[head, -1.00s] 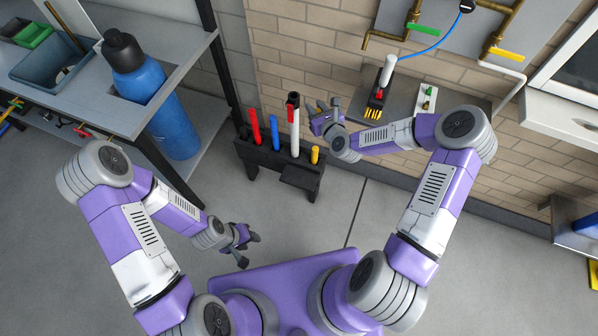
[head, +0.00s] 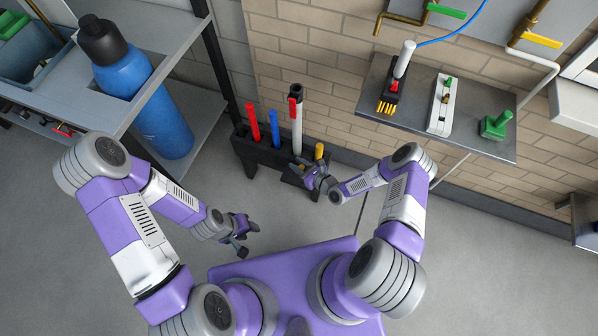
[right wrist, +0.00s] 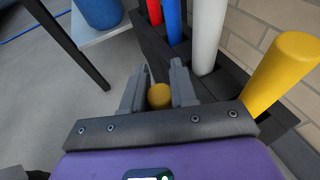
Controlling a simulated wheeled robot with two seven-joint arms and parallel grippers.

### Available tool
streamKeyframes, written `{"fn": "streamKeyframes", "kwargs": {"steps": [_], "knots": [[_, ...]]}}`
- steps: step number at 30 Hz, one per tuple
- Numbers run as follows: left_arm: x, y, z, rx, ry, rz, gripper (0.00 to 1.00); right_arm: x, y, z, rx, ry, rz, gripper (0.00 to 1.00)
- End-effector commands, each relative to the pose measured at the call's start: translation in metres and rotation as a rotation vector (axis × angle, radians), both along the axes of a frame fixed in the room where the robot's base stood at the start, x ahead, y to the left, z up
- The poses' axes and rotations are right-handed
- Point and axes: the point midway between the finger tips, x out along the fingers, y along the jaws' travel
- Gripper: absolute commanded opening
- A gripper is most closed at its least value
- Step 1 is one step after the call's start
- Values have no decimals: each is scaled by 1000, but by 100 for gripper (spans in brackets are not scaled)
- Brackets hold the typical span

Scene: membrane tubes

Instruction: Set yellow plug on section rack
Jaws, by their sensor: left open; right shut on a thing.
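The black section rack (head: 243,144) stands on the floor by the brick wall. It holds a red tube (head: 252,122), a blue tube (head: 274,128), a white tube (head: 296,130) with a red clip, and a short yellow tube (head: 318,151). My right gripper (head: 312,177) is at the rack's right front. In the right wrist view, its fingers (right wrist: 159,90) are shut on the small yellow plug (right wrist: 159,96), of which only the rounded end shows. Whether the plug touches the rack is hidden. My left gripper (head: 243,235) is open and empty, above the floor.
A grey shelf unit with a blue bottle (head: 150,100) stands at the left. A wall shelf (head: 465,134) at the upper right carries a black holder (head: 389,103), a white block (head: 441,105) and a green piece (head: 495,125). Pipes with valves are above it.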

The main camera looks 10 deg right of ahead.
Motion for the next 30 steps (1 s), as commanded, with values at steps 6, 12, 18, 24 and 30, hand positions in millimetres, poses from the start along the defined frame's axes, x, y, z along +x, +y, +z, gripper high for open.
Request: {"fn": "streamKeyframes", "kwargs": {"steps": [6,12,18,24,30], "knots": [[0,0,-8,0,0,0,43,0,0,-19,0,0,1,0],[0,0,-18,0,0,0,43,0,0,-45,0,0,0,0],[0,0,-16,0,0,0,43,0,0,-43,1,-1,0,0],[0,0,-16,0,0,0,43,0,0,-46,0,-2,-1,35],[0,0,-16,0,0,0,43,0,0,-45,0,0,-1,38]]}}
